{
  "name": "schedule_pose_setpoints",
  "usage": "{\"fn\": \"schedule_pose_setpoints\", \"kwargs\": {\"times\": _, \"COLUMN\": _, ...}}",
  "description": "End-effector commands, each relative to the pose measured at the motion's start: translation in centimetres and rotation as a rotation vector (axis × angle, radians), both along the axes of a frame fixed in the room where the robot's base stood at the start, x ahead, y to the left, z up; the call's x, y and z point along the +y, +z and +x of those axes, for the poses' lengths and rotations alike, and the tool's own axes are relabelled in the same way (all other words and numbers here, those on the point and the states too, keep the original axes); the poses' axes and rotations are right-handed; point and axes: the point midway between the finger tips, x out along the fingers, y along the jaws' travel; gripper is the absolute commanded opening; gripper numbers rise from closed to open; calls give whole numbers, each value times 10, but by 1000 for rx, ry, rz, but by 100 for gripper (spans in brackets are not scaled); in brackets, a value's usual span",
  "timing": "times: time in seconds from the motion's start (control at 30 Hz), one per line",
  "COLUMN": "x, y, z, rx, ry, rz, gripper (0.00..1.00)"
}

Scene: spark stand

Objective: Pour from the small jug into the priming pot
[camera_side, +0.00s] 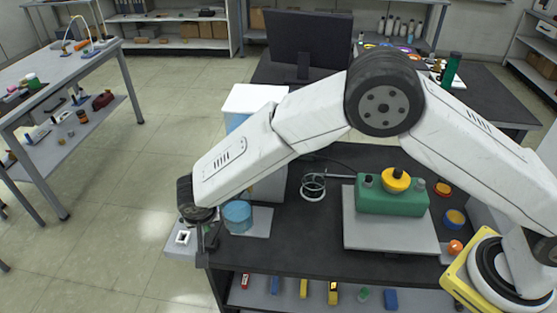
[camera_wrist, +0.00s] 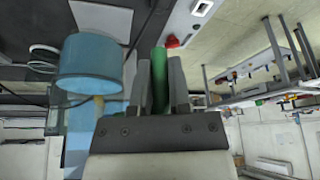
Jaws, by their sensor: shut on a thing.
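My gripper (camera_side: 208,240) is low at the left front edge of the dark bench, beside a blue cylindrical pot (camera_side: 238,216). In the wrist view, my gripper's fingers (camera_wrist: 160,66) are closed on a narrow green piece (camera_wrist: 160,82). It appears to be part of the small jug; the jug's body and mouth cannot be made out, and the side view hides the grip. The blue pot, which I take for the priming pot, also shows in the wrist view (camera_wrist: 90,66), close to the left of the fingers and apart from the green piece.
A green box with a yellow knob (camera_side: 392,196) stands on a grey plate (camera_side: 390,234) at the right. A white box (camera_side: 254,98) stands at the back left. Open floor lies left of the bench.

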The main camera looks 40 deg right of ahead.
Motion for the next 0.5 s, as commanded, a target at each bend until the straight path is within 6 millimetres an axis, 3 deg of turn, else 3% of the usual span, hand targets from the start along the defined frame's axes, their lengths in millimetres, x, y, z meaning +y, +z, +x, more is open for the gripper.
{"fn": "schedule_pose_setpoints", "kwargs": {"times": 0.2, "x": -34, "y": 38, "z": 33, "rx": -4, "ry": -185, "rz": 3, "gripper": 0}}
{"fn": "schedule_pose_setpoints", "kwargs": {"times": 0.5, "x": -86, "y": 90, "z": 65, "rx": -4, "ry": -446, "rz": 1, "gripper": 0}}
